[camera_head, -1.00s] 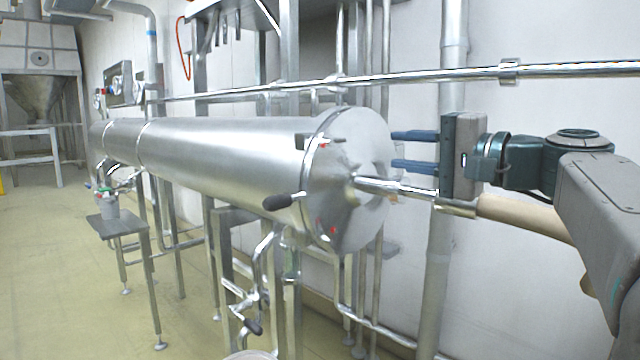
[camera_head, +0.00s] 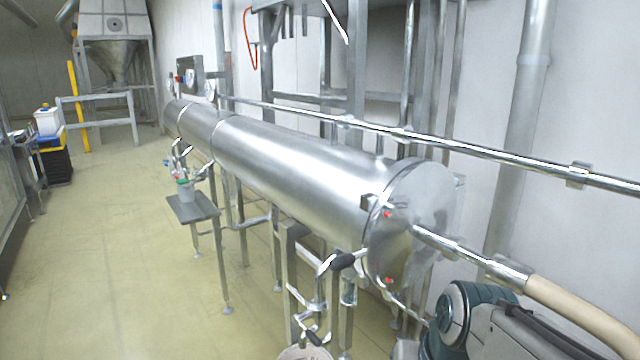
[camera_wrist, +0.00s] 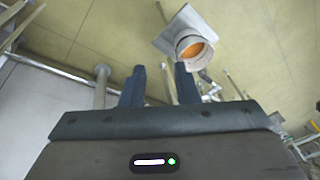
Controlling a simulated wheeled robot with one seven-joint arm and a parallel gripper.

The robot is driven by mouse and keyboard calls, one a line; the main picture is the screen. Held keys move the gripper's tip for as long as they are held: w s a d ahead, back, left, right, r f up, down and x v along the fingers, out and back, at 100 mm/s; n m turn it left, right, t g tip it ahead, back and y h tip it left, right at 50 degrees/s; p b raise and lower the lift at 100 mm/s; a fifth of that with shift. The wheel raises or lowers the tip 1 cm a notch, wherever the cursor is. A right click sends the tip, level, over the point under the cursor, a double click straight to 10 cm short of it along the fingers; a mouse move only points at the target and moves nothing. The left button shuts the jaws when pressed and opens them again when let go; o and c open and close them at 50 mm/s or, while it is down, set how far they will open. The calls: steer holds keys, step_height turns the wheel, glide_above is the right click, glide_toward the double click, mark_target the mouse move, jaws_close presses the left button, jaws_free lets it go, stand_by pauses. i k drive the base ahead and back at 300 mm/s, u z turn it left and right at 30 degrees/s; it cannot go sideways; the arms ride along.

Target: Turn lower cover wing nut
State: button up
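The round steel cover (camera_head: 420,225) closes the near end of the long horizontal cylinder (camera_head: 290,165). A small fitting with a red mark (camera_head: 388,280) sits low on the cover's rim, where the lower wing nut appears to be; its shape is too small to make out. A similar red-marked fitting (camera_head: 388,214) sits higher on the rim. My gripper's two dark fingers (camera_wrist: 160,86) are apart and empty in the wrist view, with floor behind them. In the head view my arm reaches the bottom edge below the cover, and the fingertips are out of sight.
A black-handled lever (camera_head: 343,261) sticks out at the cover's left. A hose (camera_head: 570,305) runs from the cover's centre to the right. A pale container (camera_wrist: 190,47) with orange inside stands below. Steel legs and pipes crowd under the cylinder; the floor (camera_head: 110,250) at left is open.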

mark_target(383, 284)
steer(key=z, duration=0.05)
steer(key=k, duration=1.05)
steer(key=u, duration=0.7)
steer(key=i, duration=1.4)
steer(key=z, duration=0.7)
